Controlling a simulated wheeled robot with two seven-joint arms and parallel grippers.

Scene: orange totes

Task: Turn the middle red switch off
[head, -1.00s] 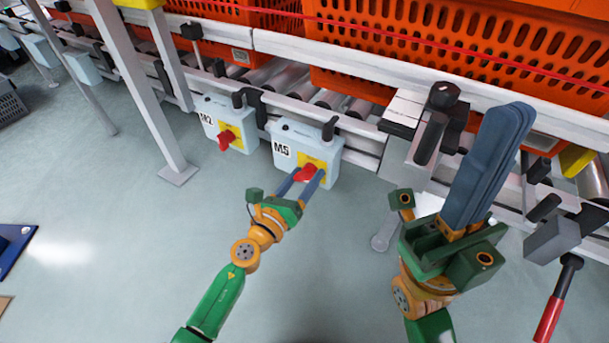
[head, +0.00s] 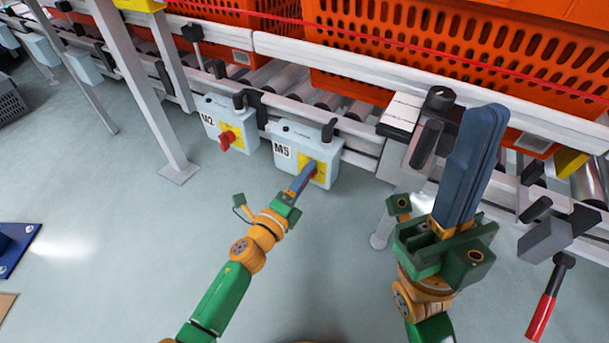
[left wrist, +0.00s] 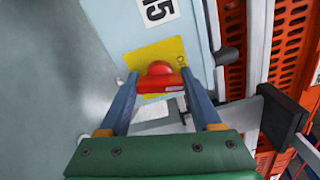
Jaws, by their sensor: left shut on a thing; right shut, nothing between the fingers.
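The red switch (left wrist: 160,82) sits on a yellow plate (left wrist: 172,54) on a light-blue box (head: 291,137) marked M5. My left gripper (head: 308,168) is shut on this switch, one blue finger on each side of it in the left wrist view (left wrist: 160,90). In the head view the fingers hide most of the switch. Another red switch (head: 227,139) is on the M2 box (head: 214,108) to the left, with nothing touching it. My right gripper (head: 484,112) is shut and empty, raised at the right, its blue fingers pressed together.
A roller conveyor with a grey rail (head: 370,75) runs behind the boxes and carries orange totes (head: 420,45). A grey post (head: 140,90) stands left of the M2 box. A red-handled lever (head: 541,316) hangs at the lower right. The floor at the left is mostly clear.

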